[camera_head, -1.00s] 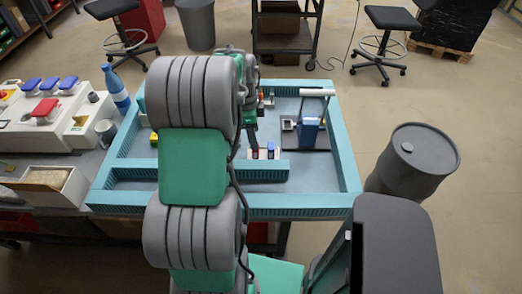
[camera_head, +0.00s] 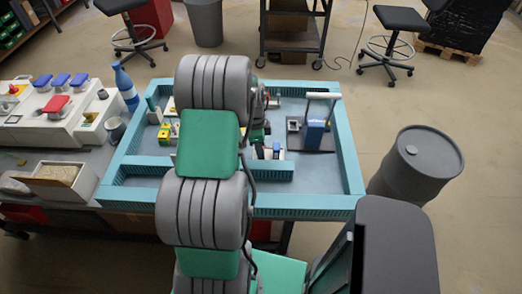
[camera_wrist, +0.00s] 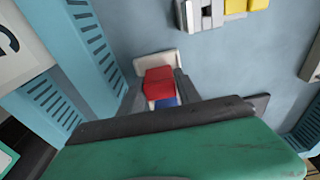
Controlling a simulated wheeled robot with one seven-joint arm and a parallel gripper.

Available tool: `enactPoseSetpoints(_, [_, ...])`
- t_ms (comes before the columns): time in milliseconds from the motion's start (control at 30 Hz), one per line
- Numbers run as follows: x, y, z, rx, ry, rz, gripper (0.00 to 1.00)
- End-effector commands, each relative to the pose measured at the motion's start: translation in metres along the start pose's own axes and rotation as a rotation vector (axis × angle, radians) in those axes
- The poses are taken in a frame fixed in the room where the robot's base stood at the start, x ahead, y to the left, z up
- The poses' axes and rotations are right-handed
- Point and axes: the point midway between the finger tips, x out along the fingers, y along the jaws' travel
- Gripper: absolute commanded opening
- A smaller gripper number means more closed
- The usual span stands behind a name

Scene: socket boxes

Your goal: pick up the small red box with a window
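A small red box (camera_wrist: 158,80) shows in the wrist view, on or against a white piece (camera_wrist: 155,61), with a blue part (camera_wrist: 166,102) just below it in the picture. I cannot make out its window. My gripper (camera_wrist: 157,92) points down at it, with one dark finger on each side of the red part. The fingers look open, and I cannot tell whether they touch it. In the head view my arm covers much of the tray, and a small white and blue box (camera_head: 275,149) shows beside my gripper (camera_head: 259,140).
The turquoise-rimmed tray (camera_head: 345,150) has a wall close to my gripper. Yellow-and-green parts (camera_head: 166,132) lie to the left. A blue bottle (camera_head: 124,86) and grey cup (camera_head: 115,128) stand outside the tray.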

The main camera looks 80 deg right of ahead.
Motion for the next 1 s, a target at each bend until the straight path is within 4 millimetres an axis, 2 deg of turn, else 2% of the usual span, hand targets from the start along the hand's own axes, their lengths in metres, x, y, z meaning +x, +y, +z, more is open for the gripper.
enactPoseSetpoints(67, [-0.0001,0.0000,0.0000,0.000,0.000,0.000,0.32])
enactPoseSetpoints(467, [-0.0003,-0.0001,0.0001,0.000,0.000,0.000,0.00])
enactPoseSetpoints(867, [-0.0012,-0.0003,-0.0001,0.000,0.000,-0.001,0.00])
enactPoseSetpoints(1000, [-0.0093,-0.0012,-0.0011,0.000,0.000,-0.003,0.00])
